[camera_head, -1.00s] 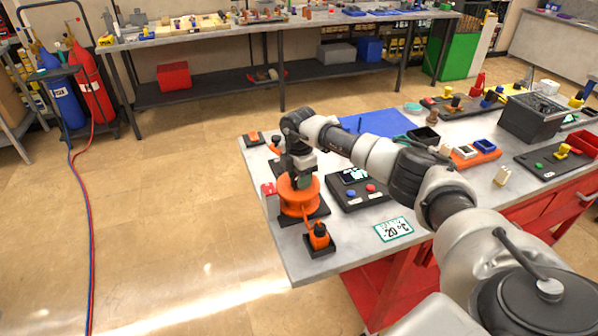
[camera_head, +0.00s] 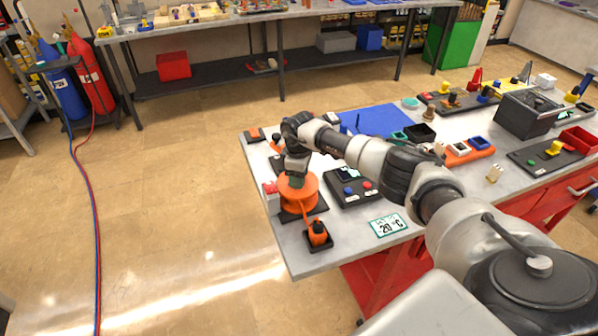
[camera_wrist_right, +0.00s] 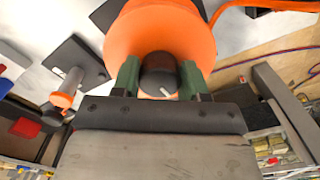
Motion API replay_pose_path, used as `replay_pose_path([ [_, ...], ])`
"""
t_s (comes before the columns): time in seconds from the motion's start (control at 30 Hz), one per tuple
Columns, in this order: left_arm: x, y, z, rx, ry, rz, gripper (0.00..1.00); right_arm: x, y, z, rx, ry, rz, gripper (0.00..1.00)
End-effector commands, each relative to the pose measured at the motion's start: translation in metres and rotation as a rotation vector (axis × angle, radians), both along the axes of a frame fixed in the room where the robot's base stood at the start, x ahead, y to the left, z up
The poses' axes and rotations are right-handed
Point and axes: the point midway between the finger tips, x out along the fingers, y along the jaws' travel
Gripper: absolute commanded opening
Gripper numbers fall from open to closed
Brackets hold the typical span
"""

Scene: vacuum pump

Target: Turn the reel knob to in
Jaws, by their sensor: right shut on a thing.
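The orange reel (camera_head: 298,196) stands on a dark base plate at the near left corner of the workbench. My right gripper (camera_head: 297,180) reaches down onto the top of the reel. In the right wrist view, its two green fingers (camera_wrist_right: 158,75) are shut on the dark reel knob (camera_wrist_right: 158,70), one finger on each side. The knob has a white pointer mark, and the orange reel body shows behind it. The labels around the knob cannot be read. My left gripper is not in view.
An orange plug-like part (camera_head: 318,233) sits on a small dark base in front of the reel. A temperature card (camera_head: 389,225) lies near the front edge. Open floor lies left of the bench.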

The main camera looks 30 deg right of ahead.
Motion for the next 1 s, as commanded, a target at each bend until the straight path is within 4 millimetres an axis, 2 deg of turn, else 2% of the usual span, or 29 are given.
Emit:
replay_pose_path([
  [0.3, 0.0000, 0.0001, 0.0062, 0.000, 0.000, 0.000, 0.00, 0.0004, 0.0002, 0.0009, 0.001, -0.002, -0.073, 0.20],
  [0.7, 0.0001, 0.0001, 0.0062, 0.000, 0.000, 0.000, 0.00, 0.0005, 0.0000, 0.0006, 0.001, -0.002, -0.080, 0.20],
  [0.73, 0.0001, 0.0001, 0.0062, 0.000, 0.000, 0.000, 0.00, 0.0005, 0.0000, 0.0007, 0.001, -0.002, -0.080, 0.47],
  [0.87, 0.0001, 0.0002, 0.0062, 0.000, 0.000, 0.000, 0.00, 0.0004, 0.0000, 0.0005, 0.001, -0.002, -0.079, 0.67],
  [1.0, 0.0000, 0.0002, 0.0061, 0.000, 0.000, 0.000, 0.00, 0.0001, 0.0000, 0.0004, 0.001, -0.001, -0.078, 0.69],
])
